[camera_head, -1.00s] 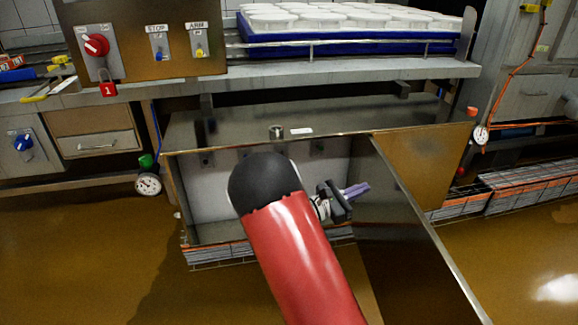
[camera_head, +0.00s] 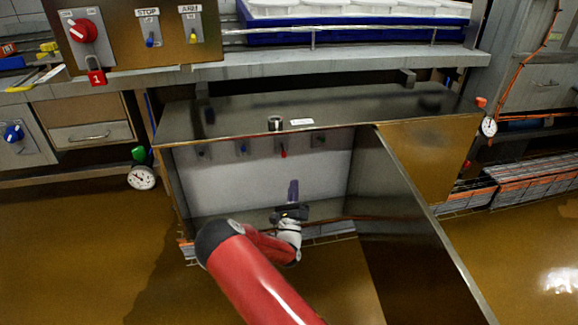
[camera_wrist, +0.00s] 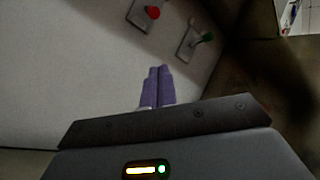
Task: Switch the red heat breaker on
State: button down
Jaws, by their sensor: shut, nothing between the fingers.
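The red heat breaker (camera_head: 283,151) is a small red-tipped lever on the back wall of the open low cabinet (camera_head: 215,132). In the head view its tip points down. In the wrist view the red lever (camera_wrist: 152,12) is at the top, beyond my fingertips. A green lever (camera_head: 319,140) is to its right and a blue one (camera_head: 241,149) to its left. My gripper (camera_head: 293,183) has purple fingers, shut and empty, in front of the cabinet opening and below the red lever. The wrist view shows the fingers (camera_wrist: 158,70) together, apart from both visible levers.
The open cabinet door (camera_head: 410,215) stands to the right of my arm. The cabinet's top edge overhangs the levers. Above is a panel (camera_head: 125,60) with a red rotary switch (camera_head: 82,30), a red padlock (camera_head: 96,77) and two small switches. The floor at left is clear.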

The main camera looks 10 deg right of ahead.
aim_at(283, 151)
jog(key=x, duration=0.9)
jog(key=shift+d, duration=0.1)
jog(key=shift+s+a+r, duration=0.2)
jog(key=shift+a+r, duration=0.7)
jog(key=shift+a, duration=0.3)
jog(key=shift+s+a+r, duration=0.15)
jog(key=shift+s+a, duration=0.1)
jog(key=shift+a, duration=0.1)
